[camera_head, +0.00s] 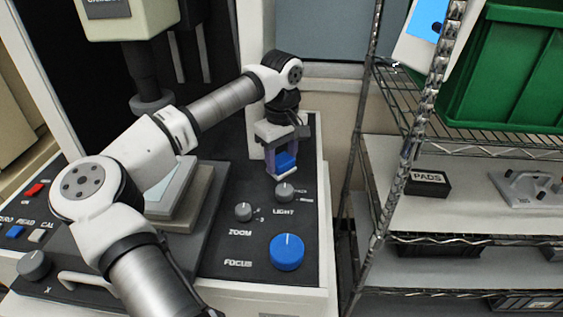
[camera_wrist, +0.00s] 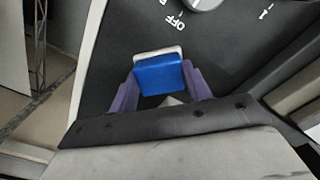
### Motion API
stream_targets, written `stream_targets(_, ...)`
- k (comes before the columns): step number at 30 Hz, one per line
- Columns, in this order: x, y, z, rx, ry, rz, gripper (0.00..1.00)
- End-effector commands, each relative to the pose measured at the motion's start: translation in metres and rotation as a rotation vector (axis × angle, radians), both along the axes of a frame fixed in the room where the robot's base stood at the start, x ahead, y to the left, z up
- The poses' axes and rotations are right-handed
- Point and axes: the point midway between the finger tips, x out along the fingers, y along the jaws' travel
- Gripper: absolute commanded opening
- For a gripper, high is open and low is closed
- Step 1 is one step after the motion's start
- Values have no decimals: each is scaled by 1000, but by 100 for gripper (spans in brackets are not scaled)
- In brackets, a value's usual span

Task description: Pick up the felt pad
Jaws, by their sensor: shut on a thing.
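The felt pad is a small blue block with a whitish layer along one side. It shows in the head view (camera_head: 286,162) at the right part of the black control panel, and in the wrist view (camera_wrist: 159,77) between the fingers. My gripper (camera_head: 282,166) points down there, with its purple fingers on either side of the pad; it also shows in the wrist view (camera_wrist: 160,88). It is shut on the pad. I cannot tell whether the pad touches the panel or hangs just above it. The fingers hide part of its sides.
The LIGHT knob (camera_head: 285,192), ZOOM knob (camera_head: 243,212) and large blue FOCUS knob (camera_head: 287,252) stand close by on the panel. A flat stage (camera_head: 185,200) lies left of them. A wire shelf at right holds a black PADS box (camera_head: 428,182) and a green bin (camera_head: 515,75).

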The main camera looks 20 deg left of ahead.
Motion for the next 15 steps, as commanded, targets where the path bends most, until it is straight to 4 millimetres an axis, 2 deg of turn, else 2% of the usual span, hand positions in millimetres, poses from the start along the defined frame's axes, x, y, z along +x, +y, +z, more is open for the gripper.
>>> stream_targets(8, 1, 0, 13, 1, -3, 1, 22)
stream_targets(15, 1, 0, 49, 2, -3, 0, 22)
